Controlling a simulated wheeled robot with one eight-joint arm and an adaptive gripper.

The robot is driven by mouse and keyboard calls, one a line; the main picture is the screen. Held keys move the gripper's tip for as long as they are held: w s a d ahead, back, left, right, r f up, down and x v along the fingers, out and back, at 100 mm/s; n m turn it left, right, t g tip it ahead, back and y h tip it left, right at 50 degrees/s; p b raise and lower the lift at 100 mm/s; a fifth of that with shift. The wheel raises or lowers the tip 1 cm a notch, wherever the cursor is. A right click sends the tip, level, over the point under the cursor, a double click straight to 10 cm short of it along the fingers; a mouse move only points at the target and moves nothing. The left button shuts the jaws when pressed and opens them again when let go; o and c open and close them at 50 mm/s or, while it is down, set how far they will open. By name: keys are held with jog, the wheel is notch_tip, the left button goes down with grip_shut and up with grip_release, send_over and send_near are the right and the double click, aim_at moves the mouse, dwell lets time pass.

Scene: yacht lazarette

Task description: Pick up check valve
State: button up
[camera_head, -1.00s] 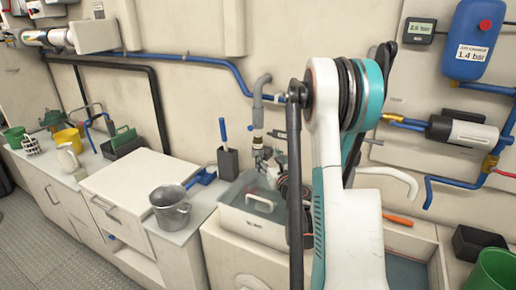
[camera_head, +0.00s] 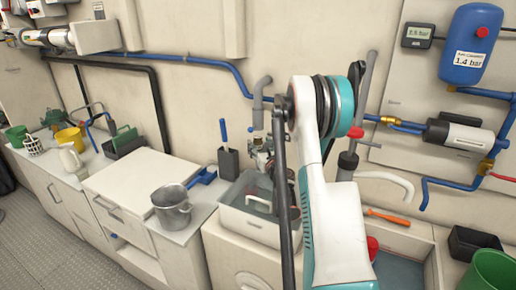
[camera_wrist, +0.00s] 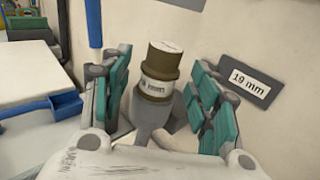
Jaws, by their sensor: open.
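In the wrist view, a short brown cylindrical fitting (camera_wrist: 164,60) with a white printed band stands upright between my gripper's fingers; it looks like the check valve, but I cannot be sure. A grey part joins it below. My gripper (camera_wrist: 158,72) is open, with teal pads on either side of the fitting and visible gaps. In the head view, my arm hides much of the gripper area near the grey hose end (camera_head: 260,98), so contact cannot be judged there.
A "19 mm" label (camera_wrist: 249,80) is on the wall beside the fingers. A tool cup (camera_head: 228,162) and metal pot (camera_head: 171,209) are to the left. A blue tank (camera_head: 471,45) hangs at right.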

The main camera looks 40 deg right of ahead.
aim_at(259, 145)
jog(key=shift+b+x, duration=0.35)
jog(key=shift+x, duration=1.2)
jog(key=shift+c, duration=0.3)
grip_shut()
jog(key=shift+r, duration=0.1)
